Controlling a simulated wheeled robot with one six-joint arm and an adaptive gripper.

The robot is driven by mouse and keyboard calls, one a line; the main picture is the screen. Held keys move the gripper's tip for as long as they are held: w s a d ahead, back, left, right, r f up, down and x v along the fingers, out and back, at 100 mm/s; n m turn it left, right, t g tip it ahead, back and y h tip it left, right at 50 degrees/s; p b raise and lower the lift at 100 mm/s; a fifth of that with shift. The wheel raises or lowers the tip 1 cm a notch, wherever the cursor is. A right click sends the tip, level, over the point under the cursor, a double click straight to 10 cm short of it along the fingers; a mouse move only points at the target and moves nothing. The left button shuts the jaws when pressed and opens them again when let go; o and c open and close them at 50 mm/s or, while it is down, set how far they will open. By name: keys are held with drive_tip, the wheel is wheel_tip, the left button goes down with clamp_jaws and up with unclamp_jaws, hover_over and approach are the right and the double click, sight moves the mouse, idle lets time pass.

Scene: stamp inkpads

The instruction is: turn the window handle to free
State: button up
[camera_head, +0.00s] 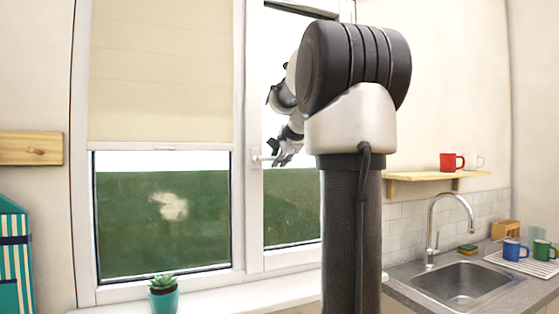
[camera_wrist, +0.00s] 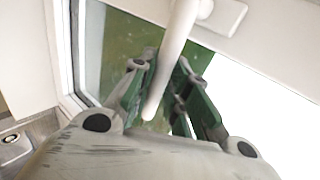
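The white window handle (camera_wrist: 170,62) sticks out from its base plate (camera_wrist: 226,14) on the white frame in the wrist view. Its free end points back toward my gripper. My gripper (camera_wrist: 166,66) has one dark finger on each side of the handle, close against it; finger contact is partly hidden. In the head view, the handle (camera_head: 265,157) lies about level and points right from the frame between the two panes. My gripper (camera_head: 283,155) is at its right end there.
The window has a cream blind (camera_head: 160,70) over its left pane. A potted plant (camera_head: 163,295) stands on the sill below. A shelf (camera_head: 435,177) with a red mug (camera_head: 451,162), and a sink (camera_head: 465,283), are to the right.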

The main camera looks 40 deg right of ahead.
drive_tip(key=shift+o, duration=1.2)
drive_tip(key=v, duration=1.2)
